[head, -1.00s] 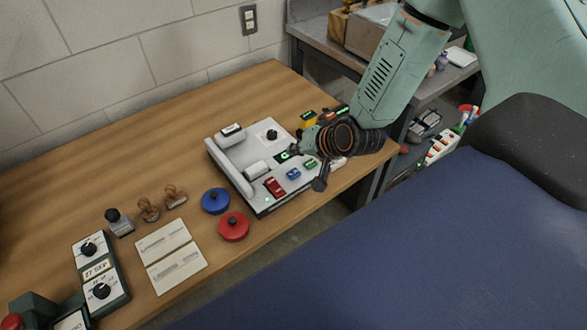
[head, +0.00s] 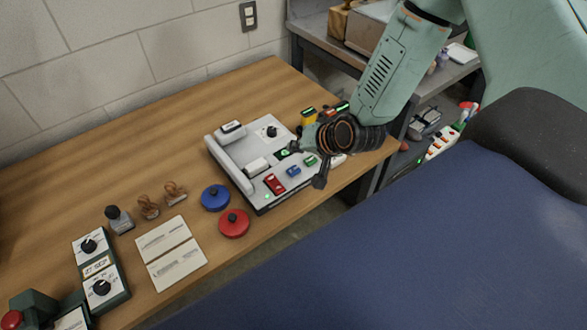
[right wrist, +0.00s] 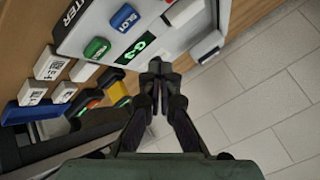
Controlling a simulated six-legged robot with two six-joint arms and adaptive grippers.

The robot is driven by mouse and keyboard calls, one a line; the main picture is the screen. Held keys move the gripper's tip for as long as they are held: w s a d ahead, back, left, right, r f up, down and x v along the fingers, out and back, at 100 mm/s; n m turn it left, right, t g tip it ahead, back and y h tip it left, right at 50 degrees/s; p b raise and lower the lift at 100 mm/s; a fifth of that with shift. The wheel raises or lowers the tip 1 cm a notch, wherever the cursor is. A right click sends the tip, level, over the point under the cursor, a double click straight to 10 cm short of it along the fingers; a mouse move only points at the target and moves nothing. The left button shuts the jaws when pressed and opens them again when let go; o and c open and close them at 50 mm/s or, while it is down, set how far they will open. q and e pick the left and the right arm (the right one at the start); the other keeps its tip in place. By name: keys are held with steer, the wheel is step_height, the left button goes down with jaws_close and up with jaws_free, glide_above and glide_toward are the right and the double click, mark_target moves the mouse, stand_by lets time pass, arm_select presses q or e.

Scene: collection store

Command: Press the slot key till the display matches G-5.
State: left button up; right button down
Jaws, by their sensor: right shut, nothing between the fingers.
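The grey-white label device (head: 232,165) stands on the wooden table. Its red key (head: 274,183), blue key (head: 293,171) and green key (head: 310,160) lie in a row. In the right wrist view the blue key (right wrist: 125,18) carries lettering that seems to read SLOT. The green-lit display (right wrist: 135,48) starts with G; its last character is hard to read, perhaps a 3. My right gripper (right wrist: 160,70) is shut and empty, its fingertips close to the display and apart from the blue key. My left gripper is out of view.
Blue (head: 215,198) and red (head: 234,224) round knobbed pieces, stamps (head: 149,207) and pale cards (head: 170,254) lie left of the device. A dial box (head: 100,270) stands at lower left. The table's back is clear.

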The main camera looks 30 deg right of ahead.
mark_target(296, 171)
stand_by(0.8)
steer(key=shift+s+r+p, duration=0.1)
steer(key=shift+s+p, duration=0.05)
steer(key=shift+p, duration=0.15)
step_height(296, 171, up, 4)
steer(key=p, duration=0.9)
steer(key=shift+f, duration=0.2)
steer(key=shift+f, duration=0.1)
steer(key=f+b, duration=0.3)
steer(key=f, duration=0.1)
steer(key=f+b, duration=0.4)
steer(key=shift+w+f, duration=0.2)
steer(key=shift+f, duration=0.1)
steer(key=shift+f, duration=0.15)
stand_by(0.8)
